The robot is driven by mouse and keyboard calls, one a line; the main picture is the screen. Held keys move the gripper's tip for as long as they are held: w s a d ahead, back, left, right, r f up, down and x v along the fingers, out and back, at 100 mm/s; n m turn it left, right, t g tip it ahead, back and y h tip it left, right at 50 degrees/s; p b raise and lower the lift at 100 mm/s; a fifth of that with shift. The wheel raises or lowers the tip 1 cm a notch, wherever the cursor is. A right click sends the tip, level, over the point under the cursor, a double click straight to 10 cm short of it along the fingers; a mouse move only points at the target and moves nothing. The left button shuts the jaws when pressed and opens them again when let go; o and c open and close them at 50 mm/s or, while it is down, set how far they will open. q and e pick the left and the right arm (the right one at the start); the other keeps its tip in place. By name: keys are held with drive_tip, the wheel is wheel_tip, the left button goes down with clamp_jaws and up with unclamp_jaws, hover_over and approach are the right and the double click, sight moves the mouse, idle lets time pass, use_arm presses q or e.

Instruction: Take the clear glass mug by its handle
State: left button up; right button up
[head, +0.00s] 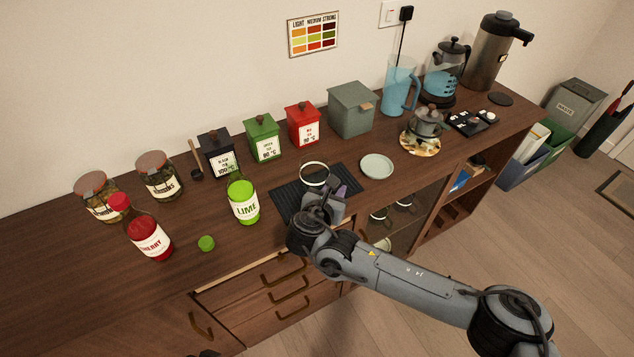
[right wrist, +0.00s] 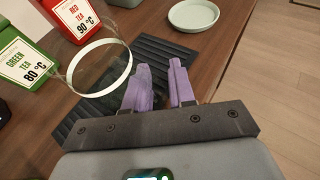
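The clear glass mug (head: 314,175) with a pale rim stands on the black ribbed mat (head: 285,205) on the sideboard. In the right wrist view the mug (right wrist: 100,70) is left of my fingers. Its handle cannot be made out in either view. My right gripper (head: 340,192) is just right of and in front of the mug in the head view. Its two purple fingers (right wrist: 161,82) are apart, with a narrow gap and only the dark mat seen between them. My left gripper is not in view.
A pale saucer (head: 377,167) lies to the right. Black, green (head: 263,138) and red (head: 303,125) tea tins stand behind. The sideboard's front edge is close to the mat.

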drive_tip(key=shift+w+d+f, duration=0.1)
drive_tip(key=shift+w, duration=0.1)
drive_tip(key=shift+c, duration=0.3)
clamp_jaws()
